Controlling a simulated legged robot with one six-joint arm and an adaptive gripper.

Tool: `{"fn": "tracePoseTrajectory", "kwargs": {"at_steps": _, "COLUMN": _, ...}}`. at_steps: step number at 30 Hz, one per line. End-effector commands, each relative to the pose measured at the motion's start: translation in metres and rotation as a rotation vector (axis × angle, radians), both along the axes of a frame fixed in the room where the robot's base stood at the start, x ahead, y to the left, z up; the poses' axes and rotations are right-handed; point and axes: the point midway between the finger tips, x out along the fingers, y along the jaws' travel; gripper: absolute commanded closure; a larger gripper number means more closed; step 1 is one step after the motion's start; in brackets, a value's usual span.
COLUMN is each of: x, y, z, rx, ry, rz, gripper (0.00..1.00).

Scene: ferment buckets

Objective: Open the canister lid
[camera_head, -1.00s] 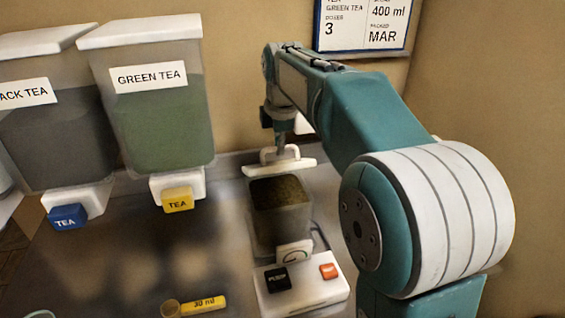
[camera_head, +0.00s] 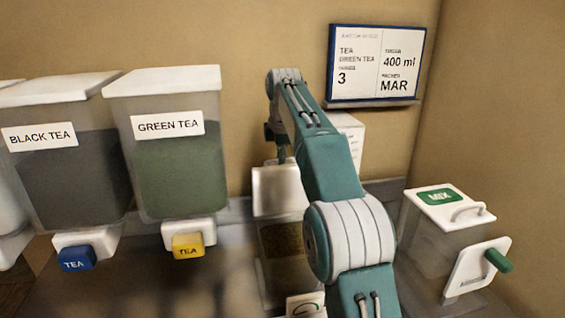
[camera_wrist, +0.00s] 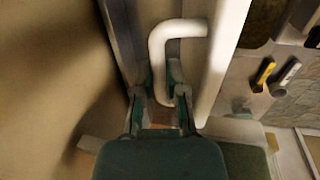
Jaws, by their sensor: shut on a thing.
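The canister (camera_head: 284,250) is a clear box with dark green-brown contents, partly hidden behind my arm. Its white lid (camera_head: 275,190) is tipped up steeply at the back, with its broad face toward the head camera. My gripper (camera_head: 282,154) is behind the lid's upper edge, its fingers mostly hidden there. In the wrist view my gripper (camera_wrist: 170,90) is shut on the white lid handle (camera_wrist: 160,50), a bent bar on the lid (camera_wrist: 225,60).
Black tea (camera_head: 65,180) and green tea (camera_head: 175,175) dispensers stand at left. A clear box with a MIX lid (camera_head: 450,204) and green-knobbed crank stands at right. A sign (camera_head: 376,65) hangs on the back wall. The wrist view shows a yellow item (camera_wrist: 264,75).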

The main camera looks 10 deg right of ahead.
Motion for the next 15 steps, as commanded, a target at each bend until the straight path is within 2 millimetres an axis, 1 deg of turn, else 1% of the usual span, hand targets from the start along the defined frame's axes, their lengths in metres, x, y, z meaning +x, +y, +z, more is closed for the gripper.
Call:
{"fn": "tracePoseTrajectory", "kwargs": {"at_steps": 2, "x": 0.004, "y": 0.0, "z": -0.005, "rx": 0.001, "ry": 0.01, "rz": 0.001, "gripper": 1.0}}
{"fn": "tracePoseTrajectory", "kwargs": {"at_steps": 15, "x": 0.018, "y": 0.0, "z": -0.007, "rx": 0.001, "ry": 0.009, "rz": 0.001, "gripper": 1.0}}
